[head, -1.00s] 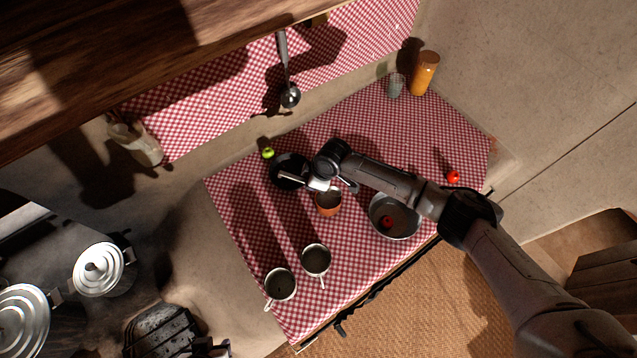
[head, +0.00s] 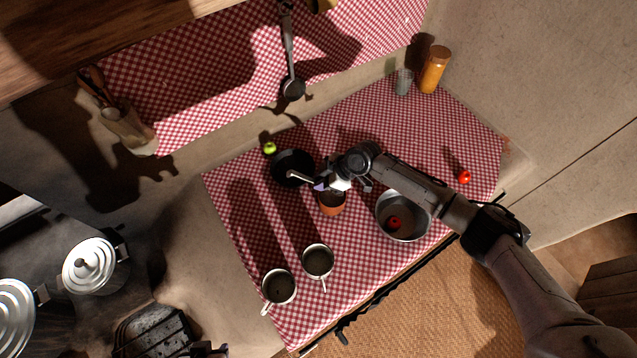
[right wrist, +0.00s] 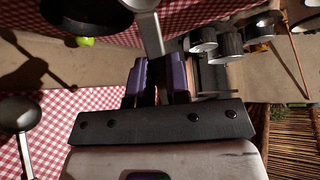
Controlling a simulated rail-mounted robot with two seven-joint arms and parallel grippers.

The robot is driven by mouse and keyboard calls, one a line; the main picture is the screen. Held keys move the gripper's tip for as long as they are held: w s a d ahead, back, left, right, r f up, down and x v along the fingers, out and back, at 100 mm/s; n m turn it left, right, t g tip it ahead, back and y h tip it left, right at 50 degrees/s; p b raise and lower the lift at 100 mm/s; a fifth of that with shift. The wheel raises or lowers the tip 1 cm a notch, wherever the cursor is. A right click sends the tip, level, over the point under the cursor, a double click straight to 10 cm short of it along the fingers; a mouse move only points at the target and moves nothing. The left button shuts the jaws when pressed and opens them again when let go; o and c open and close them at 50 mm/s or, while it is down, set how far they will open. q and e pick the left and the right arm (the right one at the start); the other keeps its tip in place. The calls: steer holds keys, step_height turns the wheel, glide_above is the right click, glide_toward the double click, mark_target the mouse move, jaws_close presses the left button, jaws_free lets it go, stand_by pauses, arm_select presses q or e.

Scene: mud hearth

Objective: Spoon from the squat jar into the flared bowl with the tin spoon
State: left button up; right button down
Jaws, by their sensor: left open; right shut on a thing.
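The squat jar appears to be the terracotta pot (head: 332,207) on the checked cloth, with dark contents and its far rim partly under my right gripper. My right gripper (head: 325,184) is shut on the tin spoon (head: 300,177), just above and behind the pot. The spoon points left, its visible end at the right edge of a black bowl (head: 291,163), likely the flared bowl. In the right wrist view the pale spoon handle (right wrist: 150,32) rises from between purple fingers (right wrist: 158,85). Whether the spoon carries anything cannot be seen. My left gripper is not in view.
A metal pan (head: 412,228) with a red tomato (head: 393,222) stands right of the pot. A ladle (head: 292,88) hangs at the back wall.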

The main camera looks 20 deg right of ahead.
steer(key=shift+d+f+y+b, duration=0.2)
steer(key=shift+f+y+b, duration=0.3)
steer(key=shift+f+b, duration=0.2)
steer(key=shift+s+f+b, duration=0.1)
steer(key=shift+f+b, duration=0.1)
steer(key=shift+b, duration=0.15)
arm_select(q)
steer(key=shift+d+f+b, duration=0.15)
steer(key=shift+f+b, duration=0.55)
steer(key=shift+f, duration=1.55)
arm_select(e)
steer(key=shift+f, duration=0.8)
arm_select(q)
steer(key=shift+f, duration=0.2)
arm_select(e)
steer(key=shift+f, duration=0.25)
arm_select(q)
steer(key=shift+f+b, duration=0.45)
steer(key=shift+b, duration=0.25)
arm_select(e)
steer(key=shift+f, duration=0.5)
steer(key=shift+r, duration=0.1)
